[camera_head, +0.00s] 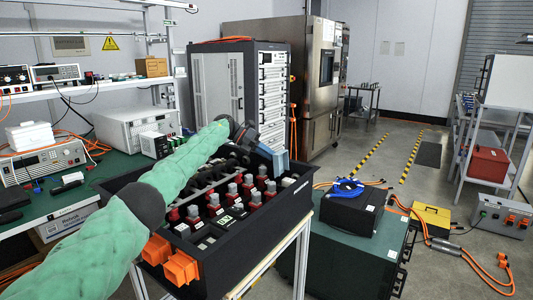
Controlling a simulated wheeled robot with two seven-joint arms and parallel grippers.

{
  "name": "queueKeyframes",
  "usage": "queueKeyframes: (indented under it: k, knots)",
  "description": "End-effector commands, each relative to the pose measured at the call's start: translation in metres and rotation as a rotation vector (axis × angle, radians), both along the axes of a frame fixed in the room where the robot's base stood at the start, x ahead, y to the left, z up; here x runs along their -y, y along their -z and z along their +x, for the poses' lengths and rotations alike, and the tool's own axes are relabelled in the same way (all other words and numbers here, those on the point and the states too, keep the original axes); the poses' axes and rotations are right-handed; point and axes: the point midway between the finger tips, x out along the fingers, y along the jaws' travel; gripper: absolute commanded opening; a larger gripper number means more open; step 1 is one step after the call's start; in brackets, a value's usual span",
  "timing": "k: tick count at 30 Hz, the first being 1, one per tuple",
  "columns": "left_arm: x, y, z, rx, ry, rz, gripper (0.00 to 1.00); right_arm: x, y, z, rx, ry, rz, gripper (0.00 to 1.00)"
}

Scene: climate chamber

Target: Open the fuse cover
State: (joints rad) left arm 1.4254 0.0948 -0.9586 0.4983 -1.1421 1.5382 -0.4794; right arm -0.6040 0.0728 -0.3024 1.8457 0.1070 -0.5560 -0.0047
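A black open-topped box (283,212) stands on a light-framed stand, with red and grey parts, dark bars and orange connectors (181,268). My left arm, in a green sleeve, reaches across the box from the lower left. My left gripper (249,139) is dark and small at the box's far side, above its parts. Whether it is open or shut cannot be made out. A blue-grey upright piece (277,160) shows just right of the gripper; I cannot tell if it is the fuse cover or if the gripper touches it. My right gripper is not in view.
A green workbench (112,166) with instruments lies left. Server racks (222,88) and a steel chamber (318,75) stand behind. A dark green case (345,250) bearing a black box (347,207) is at right. Cables and a yellow case (431,220) lie on the floor beyond.

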Motion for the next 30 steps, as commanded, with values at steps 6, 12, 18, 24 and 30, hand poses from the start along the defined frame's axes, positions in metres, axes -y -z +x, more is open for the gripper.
queueKeyframes:
  k: [6, 12, 18, 24, 30]
  knots:
    - [0.002, 0.027, -0.004, -0.021, 0.008, 0.019, 0.32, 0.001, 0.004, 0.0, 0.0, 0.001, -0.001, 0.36]
    - [0.001, 0.026, -0.003, -0.02, 0.005, 0.019, 0.32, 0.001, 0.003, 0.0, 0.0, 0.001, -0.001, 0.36]
    - [-0.001, 0.026, -0.003, -0.02, 0.003, 0.019, 0.32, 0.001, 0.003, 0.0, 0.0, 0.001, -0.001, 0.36]
    - [-0.001, 0.026, -0.002, -0.02, 0.002, 0.019, 0.32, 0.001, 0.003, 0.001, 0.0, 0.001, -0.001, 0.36]
    - [-0.009, 0.021, -0.001, -0.019, 0.002, 0.019, 0.32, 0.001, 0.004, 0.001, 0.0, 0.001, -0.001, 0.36]
